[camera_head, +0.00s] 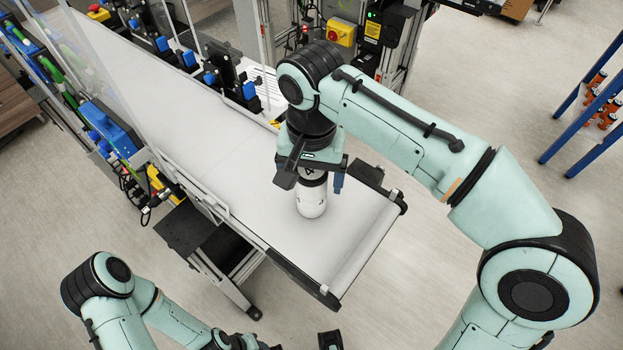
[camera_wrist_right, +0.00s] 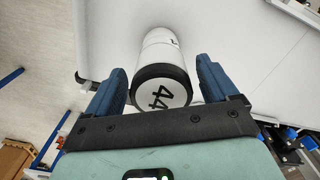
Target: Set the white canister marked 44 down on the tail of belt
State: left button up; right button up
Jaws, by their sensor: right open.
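The white canister (camera_head: 312,200) stands on the white belt (camera_head: 235,165) near its tail end, below my right gripper (camera_head: 313,178). In the right wrist view the canister (camera_wrist_right: 160,52) has a dark band and a round end marked 44. My right gripper (camera_wrist_right: 158,66) is open, with one blue finger on each side of the canister and a gap visible at both sides. In the head view the gripper hides the canister's top. My left arm shows at the lower left, but its jaws cannot be made out clearly at the bottom edge.
The tail roller (camera_head: 362,245) and the belt's side edges border the canister's spot. A clear panel (camera_head: 110,75) runs along the left side. A control post with a yellow box (camera_head: 341,32) stands behind. The belt surface left of the canister is clear.

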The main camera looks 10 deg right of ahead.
notch_tip(320, 180, up, 9)
jog(key=p, duration=0.2)
jog(key=shift+r+p, duration=0.15)
jog(key=shift+p, duration=0.2)
pick_arm(q)
jog(key=w+r, duration=0.2)
jog(key=r, duration=0.1)
jog(key=shift+r, duration=0.3)
